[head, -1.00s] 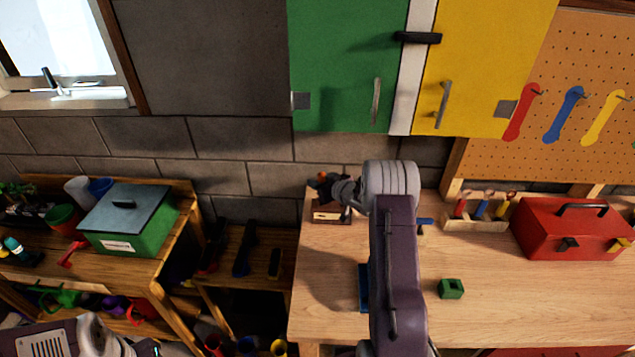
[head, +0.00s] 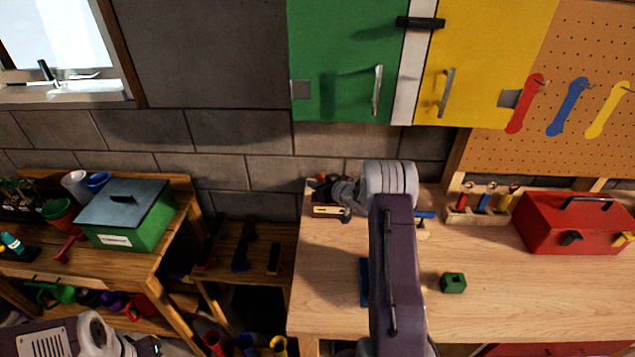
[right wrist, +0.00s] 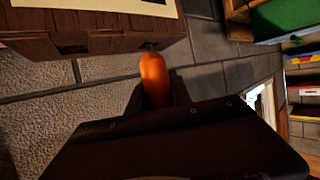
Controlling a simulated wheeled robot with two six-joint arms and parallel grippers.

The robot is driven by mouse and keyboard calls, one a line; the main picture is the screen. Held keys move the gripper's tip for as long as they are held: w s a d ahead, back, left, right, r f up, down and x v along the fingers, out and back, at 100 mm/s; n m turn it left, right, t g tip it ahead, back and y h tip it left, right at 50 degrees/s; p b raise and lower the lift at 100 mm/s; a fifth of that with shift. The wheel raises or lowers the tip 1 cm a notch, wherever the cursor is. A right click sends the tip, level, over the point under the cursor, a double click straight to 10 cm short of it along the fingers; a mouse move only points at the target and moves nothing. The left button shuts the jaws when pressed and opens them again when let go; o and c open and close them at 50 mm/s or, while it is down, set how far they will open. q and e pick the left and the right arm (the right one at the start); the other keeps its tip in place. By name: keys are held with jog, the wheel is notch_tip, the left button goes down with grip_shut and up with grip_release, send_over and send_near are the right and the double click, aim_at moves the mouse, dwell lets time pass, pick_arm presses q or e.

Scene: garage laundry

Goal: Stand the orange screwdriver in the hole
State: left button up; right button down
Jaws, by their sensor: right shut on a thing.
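My right gripper (head: 338,190) is at the back left corner of the workbench, shut on the orange screwdriver. The screwdriver's orange handle (right wrist: 154,78) sticks out of the jaws in the right wrist view, and it shows as a small orange spot in the head view (head: 323,179). Only part of my left arm shows, at the bottom left.
The workbench (head: 330,300) holds a green cube (head: 453,283), a blue item (head: 364,283), a tool rack (head: 478,216) and a red toolbox (head: 570,228). Green (head: 345,60) and yellow (head: 485,60) cabinets hang above. A shelf with a green box (head: 130,232) stands left.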

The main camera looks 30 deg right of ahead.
jog(key=shift+f, duration=0.3)
jog(key=c, duration=1.1)
grip_release()
jog(key=b+v, duration=0.1)
jog(key=v, duration=0.8)
